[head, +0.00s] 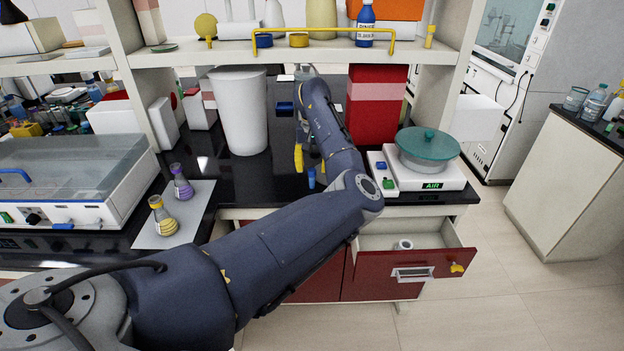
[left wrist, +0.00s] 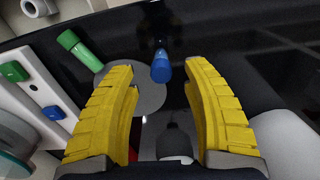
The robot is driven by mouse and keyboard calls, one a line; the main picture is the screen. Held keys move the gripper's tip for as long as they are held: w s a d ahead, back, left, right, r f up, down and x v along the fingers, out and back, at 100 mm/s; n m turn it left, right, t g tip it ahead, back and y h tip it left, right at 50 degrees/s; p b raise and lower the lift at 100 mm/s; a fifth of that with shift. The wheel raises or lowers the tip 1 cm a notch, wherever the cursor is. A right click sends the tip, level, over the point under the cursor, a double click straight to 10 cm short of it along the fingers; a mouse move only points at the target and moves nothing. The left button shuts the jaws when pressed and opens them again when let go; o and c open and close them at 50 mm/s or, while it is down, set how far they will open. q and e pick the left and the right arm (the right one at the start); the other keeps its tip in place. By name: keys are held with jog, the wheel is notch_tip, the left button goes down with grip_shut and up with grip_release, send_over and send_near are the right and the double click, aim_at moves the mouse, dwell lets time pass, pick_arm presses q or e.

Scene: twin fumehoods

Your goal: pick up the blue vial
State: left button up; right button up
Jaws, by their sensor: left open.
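The blue vial (left wrist: 161,66) is on the black worktop in the left wrist view, upright as far as I can tell. It lies between and just beyond the yellow fingertips of my left gripper (left wrist: 158,77), which is open and empty with a gap on each side of it. In the head view a small blue vial (head: 311,178) shows near the worktop's front edge, just below the left gripper (head: 310,160). My right gripper is in neither view.
A balance with a teal lid (head: 428,147) is to the right, above an open red drawer (head: 410,266). A white bin (head: 240,108) and red box (head: 375,103) stand behind. A shelf (head: 290,50) runs overhead.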

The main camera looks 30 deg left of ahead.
aim_at(312, 179)
pick_arm(q)
jog(key=shift+f, duration=2.75)
jog(key=shift+c, duration=0.6)
grip_shut()
